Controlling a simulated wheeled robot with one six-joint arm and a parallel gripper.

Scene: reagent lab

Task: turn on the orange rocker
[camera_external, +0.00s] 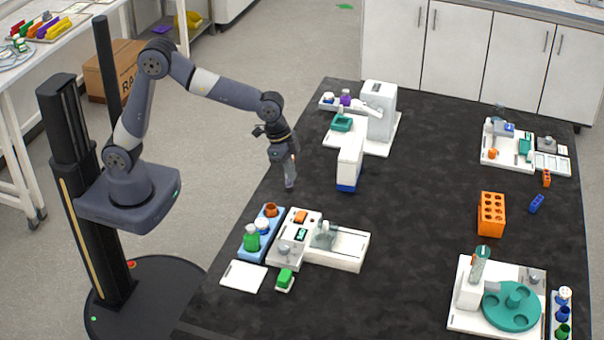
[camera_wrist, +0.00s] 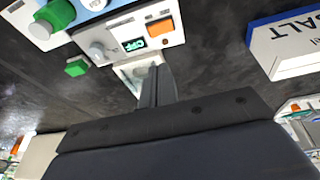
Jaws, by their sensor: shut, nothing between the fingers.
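The orange rocker (camera_external: 301,216) is on the white panel of a bench device (camera_external: 348,251) at the front left of the black table. It also shows in the wrist view (camera_wrist: 160,27), next to a small dark display (camera_wrist: 134,44) with teal characters and a grey knob (camera_wrist: 98,50). I cannot tell the rocker's tilt. My gripper (camera_external: 290,186) is shut and empty, pointing down above the table's left side. It is apart from the rocker, behind it in the external view. In the wrist view the closed fingers (camera_wrist: 159,72) point up toward the device.
A blue tray (camera_external: 248,256) with bottles stands left of the device, with a green-topped item (camera_external: 285,279) in front. A white box with a blue base (camera_external: 349,170) stands right of my gripper. An orange rack (camera_external: 491,214) is farther right. The table's middle is clear.

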